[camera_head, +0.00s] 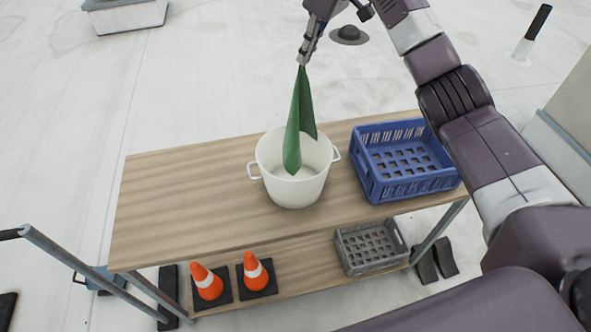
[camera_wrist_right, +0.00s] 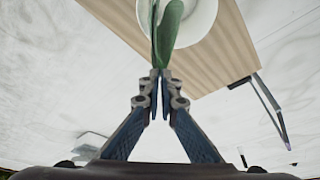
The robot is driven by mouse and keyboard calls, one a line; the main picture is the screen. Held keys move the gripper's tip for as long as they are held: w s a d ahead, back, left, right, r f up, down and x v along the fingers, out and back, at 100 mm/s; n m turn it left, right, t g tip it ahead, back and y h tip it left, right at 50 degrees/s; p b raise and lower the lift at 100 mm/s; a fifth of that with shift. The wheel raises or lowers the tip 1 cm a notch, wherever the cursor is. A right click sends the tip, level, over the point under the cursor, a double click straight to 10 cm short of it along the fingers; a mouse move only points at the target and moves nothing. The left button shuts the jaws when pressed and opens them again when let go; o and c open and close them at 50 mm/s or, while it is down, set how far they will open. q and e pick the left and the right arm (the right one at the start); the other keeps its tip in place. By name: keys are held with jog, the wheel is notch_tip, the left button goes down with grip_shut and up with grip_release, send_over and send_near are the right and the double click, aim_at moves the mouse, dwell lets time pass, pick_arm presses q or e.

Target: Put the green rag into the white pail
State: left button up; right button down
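The green rag (camera_head: 301,108) hangs down from my right gripper (camera_head: 304,62), which is shut on its top end. The rag's lower end hangs within the mouth of the white pail (camera_head: 293,190), in front of its inner wall. The pail stands upright near the middle of the wooden table top, with a handle on each side. In the right wrist view the rag (camera_wrist_right: 170,28) runs from the closed fingertips (camera_wrist_right: 160,75) toward the pail (camera_wrist_right: 203,22). My left gripper is in neither view.
A blue crate (camera_head: 372,184) stands on the wooden table (camera_head: 180,200) right of the pail. The lower shelf holds a grey crate (camera_head: 345,262) and two orange cones (camera_head: 207,284) (camera_head: 254,270). The left part of the table top is clear. My right arm passes above the blue crate's right side.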

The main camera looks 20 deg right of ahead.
notch_tip(320, 180, down, 23)
jog(key=b, duration=0.5)
jog(key=shift+f, duration=0.15)
dwell(3.1)
dwell(0.4)
jog(key=shift+s+a+f+p, duration=0.2)
jog(key=shift+s+a+f, duration=0.2)
jog(key=shift+a+f, duration=0.2)
jog(key=shift+s+a+f+p, duration=0.2)
jog(key=shift+s+a+f, duration=0.2)
jog(key=shift+a+f, duration=0.25)
jog(key=shift+s+a+f+p, duration=0.2)
jog(key=shift+s+a+f, duration=0.25)
jog(key=shift+f, duration=0.3)
jog(key=c, duration=2.6)
grip_release()
jog(key=shift+w, duration=0.1)
jog(key=shift+c, duration=0.2)
jog(key=o, duration=1.8)
